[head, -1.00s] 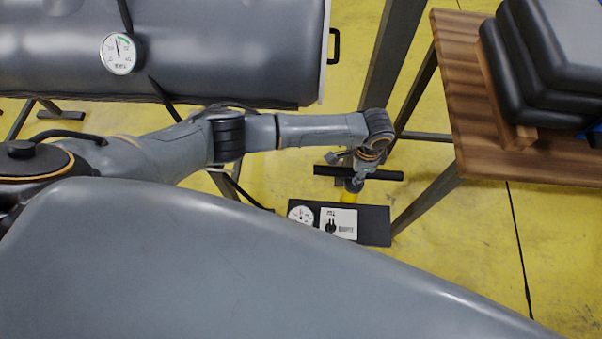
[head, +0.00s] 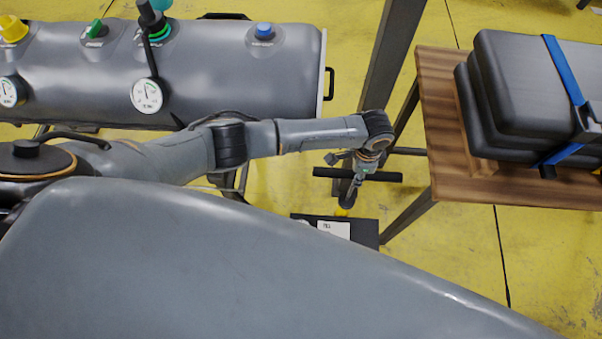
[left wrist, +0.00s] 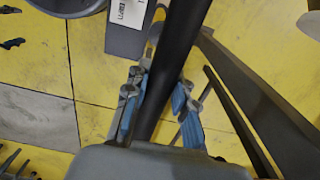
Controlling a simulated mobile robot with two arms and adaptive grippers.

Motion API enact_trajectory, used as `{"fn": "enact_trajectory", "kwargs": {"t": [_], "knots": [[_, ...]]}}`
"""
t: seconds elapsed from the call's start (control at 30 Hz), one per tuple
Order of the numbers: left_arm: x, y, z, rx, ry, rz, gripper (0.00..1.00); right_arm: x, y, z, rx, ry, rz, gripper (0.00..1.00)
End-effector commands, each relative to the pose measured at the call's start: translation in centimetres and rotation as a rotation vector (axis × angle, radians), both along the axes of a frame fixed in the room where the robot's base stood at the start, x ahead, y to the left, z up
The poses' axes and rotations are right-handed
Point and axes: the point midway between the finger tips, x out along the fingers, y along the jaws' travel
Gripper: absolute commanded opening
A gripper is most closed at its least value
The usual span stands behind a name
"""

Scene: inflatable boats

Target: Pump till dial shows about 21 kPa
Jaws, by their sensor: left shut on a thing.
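My left gripper (head: 359,180) is shut on the black crossbar handle (head: 385,176) of the floor pump. In the left wrist view, its blue-padded fingers (left wrist: 160,105) are on both sides of the dark bar (left wrist: 180,50). The dark pump base (head: 366,234) with a white label stands on the floor below; it also shows in the left wrist view (left wrist: 125,40). The pump's own gauge is mostly hidden by the grey shape in front. A round white dial (head: 147,95) sits on the grey inflated tube (head: 220,75); its needle points roughly upward, figures unreadable. My right gripper is not in view.
A second dial (head: 10,91) is at the left edge. Yellow, green and blue valve caps top the tube. A wooden table (head: 450,170) with strapped black cases (head: 530,90) stands at the right. A dark steel post (head: 390,50) rises behind the pump.

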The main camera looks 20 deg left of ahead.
Motion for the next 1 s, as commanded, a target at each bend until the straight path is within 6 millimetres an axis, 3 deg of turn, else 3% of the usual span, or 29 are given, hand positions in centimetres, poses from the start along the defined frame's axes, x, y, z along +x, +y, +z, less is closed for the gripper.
{"fn": "enact_trajectory", "kwargs": {"t": [0.03,0.43,0.87,1.0], "knots": [[0.6,-0.2,2.4,-0.007,-0.012,0.002,0.00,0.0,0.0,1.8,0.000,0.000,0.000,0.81],[0.6,-0.2,8.4,-0.008,-0.012,0.003,0.00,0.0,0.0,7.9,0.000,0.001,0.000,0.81],[0.6,-0.2,8.6,-0.007,-0.013,0.002,0.00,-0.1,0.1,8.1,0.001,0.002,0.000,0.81],[0.5,-0.2,7.0,-0.008,-0.012,0.003,0.00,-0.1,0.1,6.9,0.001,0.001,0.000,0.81]]}}
